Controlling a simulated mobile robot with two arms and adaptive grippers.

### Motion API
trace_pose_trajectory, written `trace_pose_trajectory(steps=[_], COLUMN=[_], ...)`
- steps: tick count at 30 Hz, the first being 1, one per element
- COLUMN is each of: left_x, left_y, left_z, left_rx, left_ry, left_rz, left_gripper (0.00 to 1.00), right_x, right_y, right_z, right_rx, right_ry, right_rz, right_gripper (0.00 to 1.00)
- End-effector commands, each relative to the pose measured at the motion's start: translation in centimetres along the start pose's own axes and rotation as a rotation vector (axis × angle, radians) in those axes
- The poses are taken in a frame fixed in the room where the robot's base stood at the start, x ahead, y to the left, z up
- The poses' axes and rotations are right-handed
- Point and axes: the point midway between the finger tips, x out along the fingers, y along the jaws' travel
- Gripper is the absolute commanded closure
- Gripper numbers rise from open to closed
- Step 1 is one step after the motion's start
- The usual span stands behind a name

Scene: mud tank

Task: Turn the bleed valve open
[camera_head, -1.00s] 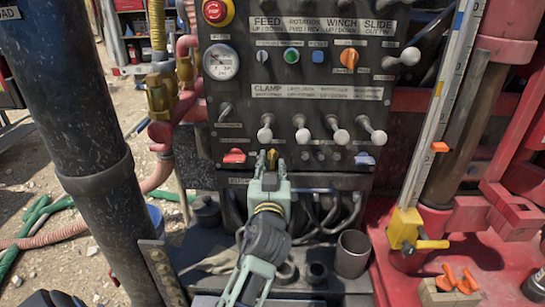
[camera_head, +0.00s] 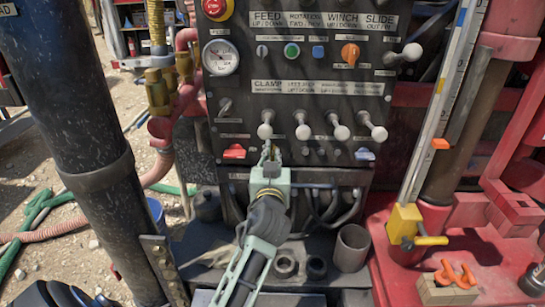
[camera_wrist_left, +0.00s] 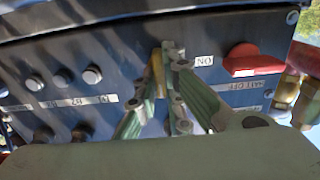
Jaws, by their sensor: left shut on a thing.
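The control panel (camera_head: 300,75) stands upright ahead of me. My left gripper (camera_head: 268,153) reaches up to its lower edge and is shut on a small yellow handle, which looks like the bleed valve. The head view hides this handle behind the fingers. In the left wrist view the yellow valve handle (camera_wrist_left: 157,72) shows between the fingertips (camera_wrist_left: 166,75), against the panel face. A label reading ON, upside down, is beside it. I cannot tell how far the valve is turned. My right gripper is not in view.
A red handle (camera_head: 233,152) is just left of the gripper, and a blue one (camera_head: 365,155) is farther right. Several white-knobbed levers (camera_head: 302,128) stick out right above. Dark hoses (camera_head: 325,205) hang below the panel. A metal cup (camera_head: 352,248) stands on the deck.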

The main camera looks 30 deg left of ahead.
Motion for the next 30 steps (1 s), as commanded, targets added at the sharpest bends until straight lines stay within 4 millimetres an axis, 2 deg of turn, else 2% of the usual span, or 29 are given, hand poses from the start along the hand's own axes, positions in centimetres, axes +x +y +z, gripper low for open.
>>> trace_pose_trajectory(steps=[14,30], left_x=[0.0,0.0], left_y=[0.1,0.3], left_z=[-0.1,-0.2], left_rx=[0.077,0.538], left_ry=[0.0,0.001], left_rz=[0.001,0.001], left_gripper=[1.0,1.0], right_x=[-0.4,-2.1], right_y=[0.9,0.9], right_z=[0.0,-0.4], right_rx=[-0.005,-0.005], right_ry=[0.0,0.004], right_rz=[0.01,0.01], right_gripper=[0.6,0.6])
